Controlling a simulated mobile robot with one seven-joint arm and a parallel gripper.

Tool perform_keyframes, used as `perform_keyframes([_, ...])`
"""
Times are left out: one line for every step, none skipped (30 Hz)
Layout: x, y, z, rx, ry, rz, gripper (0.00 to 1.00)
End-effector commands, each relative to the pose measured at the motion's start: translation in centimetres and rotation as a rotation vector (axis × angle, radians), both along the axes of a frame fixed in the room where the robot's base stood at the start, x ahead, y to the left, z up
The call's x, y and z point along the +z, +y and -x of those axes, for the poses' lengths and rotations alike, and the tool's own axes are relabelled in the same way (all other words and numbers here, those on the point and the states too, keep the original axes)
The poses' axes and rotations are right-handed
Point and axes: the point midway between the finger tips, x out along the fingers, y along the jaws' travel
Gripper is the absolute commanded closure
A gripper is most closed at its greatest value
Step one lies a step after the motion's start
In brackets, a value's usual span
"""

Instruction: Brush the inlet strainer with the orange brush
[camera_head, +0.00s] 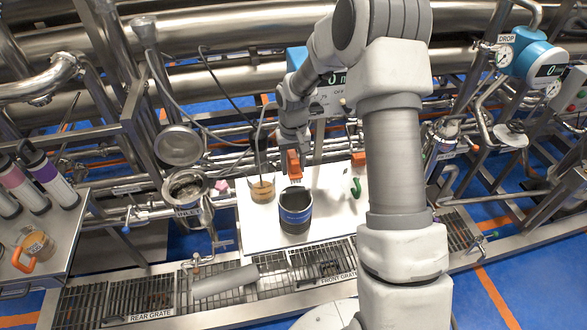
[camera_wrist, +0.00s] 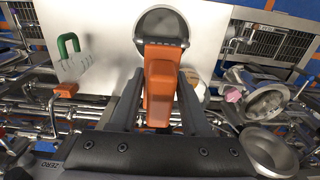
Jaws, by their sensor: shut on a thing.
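My gripper (camera_head: 292,150) is shut on the orange brush (camera_head: 294,165), above the white worktop. In the wrist view the brush (camera_wrist: 160,80) sits between the two dark fingers, and its dark bristle end lies in front of the pot's opening. The inlet strainer (camera_head: 187,188) is a round steel housing labelled INLET, left of my gripper, with its lid (camera_head: 178,146) swung open behind it. The open housing (camera_wrist: 262,101) also shows at the right of the wrist view. The brush is apart from it. The mesh inside is too small to make out.
A dark pot with a blue band (camera_head: 295,212) stands on the white worktop (camera_head: 262,232) below my gripper. A beaker of brown liquid (camera_head: 262,190) is between it and the strainer. A green hook-shaped handle (camera_head: 355,187) is at right. Pipes run behind.

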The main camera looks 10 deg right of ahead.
Motion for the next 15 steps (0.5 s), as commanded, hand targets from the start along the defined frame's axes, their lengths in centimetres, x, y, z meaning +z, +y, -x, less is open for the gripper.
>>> perform_keyframes([0.8, 0.1, 0.0, 0.000, -0.001, 0.000, 1.00])
perform_keyframes([1.0, 0.1, 0.0, 0.000, -0.001, 0.000, 1.00])
perform_keyframes([1.4, 0.1, 0.0, 0.000, -0.001, 0.000, 1.00])
perform_keyframes([1.7, 0.1, 0.0, 0.000, -0.001, 0.000, 1.00])
perform_keyframes([1.9, 0.1, 0.0, 0.000, -0.001, 0.000, 1.00])
perform_keyframes([2.3, 0.1, 0.0, 0.000, -0.001, 0.000, 1.00])
perform_keyframes([2.6, 0.2, 0.0, 0.000, -0.001, 0.000, 1.00])
perform_keyframes([2.9, 0.2, 0.0, 0.001, -0.001, 0.000, 1.00])
perform_keyframes([3.2, 0.2, 0.0, 0.001, -0.001, 0.000, 1.00])
perform_keyframes([3.5, 0.2, 0.0, 0.001, -0.001, 0.001, 1.00])
perform_keyframes([3.8, 0.2, 0.0, 0.001, -0.002, 0.001, 1.00])
perform_keyframes([4.1, 0.2, 0.0, 0.002, -0.002, 0.001, 1.00])
perform_keyframes([4.4, 0.3, 0.0, 0.002, -0.001, 0.001, 1.00])
perform_keyframes([4.6, 0.3, 0.0, 0.002, -0.001, 0.000, 1.00])
perform_keyframes([4.8, 0.3, 0.0, 0.002, -0.001, 0.000, 1.00])
